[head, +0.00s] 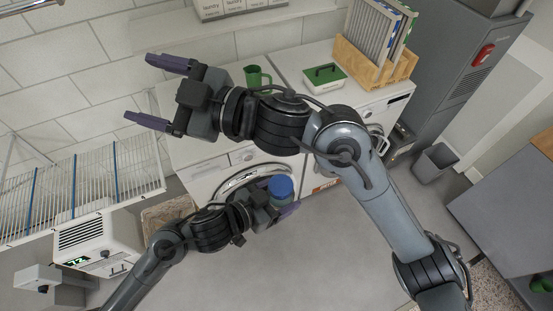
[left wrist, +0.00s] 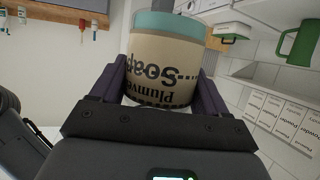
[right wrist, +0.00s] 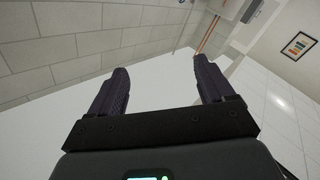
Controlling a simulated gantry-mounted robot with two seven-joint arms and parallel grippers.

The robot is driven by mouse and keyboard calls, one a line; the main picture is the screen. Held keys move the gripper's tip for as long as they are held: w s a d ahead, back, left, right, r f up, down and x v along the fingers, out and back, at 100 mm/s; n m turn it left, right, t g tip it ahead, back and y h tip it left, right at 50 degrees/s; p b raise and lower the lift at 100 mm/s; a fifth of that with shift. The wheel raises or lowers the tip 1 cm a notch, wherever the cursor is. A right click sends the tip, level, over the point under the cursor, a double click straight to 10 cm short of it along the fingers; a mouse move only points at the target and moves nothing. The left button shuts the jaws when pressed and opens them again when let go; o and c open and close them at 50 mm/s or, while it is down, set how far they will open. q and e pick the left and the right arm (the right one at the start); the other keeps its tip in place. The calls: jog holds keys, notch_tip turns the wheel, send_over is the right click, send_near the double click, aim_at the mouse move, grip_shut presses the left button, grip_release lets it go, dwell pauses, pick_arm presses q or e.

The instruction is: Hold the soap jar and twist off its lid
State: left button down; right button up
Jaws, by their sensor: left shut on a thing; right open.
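The soap jar (left wrist: 158,75) is beige with dark, upside-down lettering. My right gripper (head: 150,93) is open and empty, up and to the left of the jar. Its spread fingers also show in the right wrist view (right wrist: 160,85), with nothing between them.
Two white machines stand against the tiled wall. On top are a green mug (head: 257,76), a white box with a green handle (head: 324,77) and a wooden rack (head: 375,68) of panels. A wire drying rack (head: 85,190) is at left. Clear floor lies right of the jar.

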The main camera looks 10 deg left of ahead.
jog(key=s+a+r+n+g+h, duration=0.1)
jog(key=s+a+n+g+h, duration=0.1)
jog(key=s+a+n+g, duration=0.15)
jog(key=m+t+h, duration=0.1)
jog(key=t+h, duration=0.1)
jog(key=h, duration=1.5)
send_over(277, 184)
jog(key=f, duration=1.8)
jog(key=shift+s+a+f, duration=0.1)
jog(key=shift+a, duration=0.15)
jog(key=shift+d+f, duration=0.2)
jog(key=shift+f, duration=3.65)
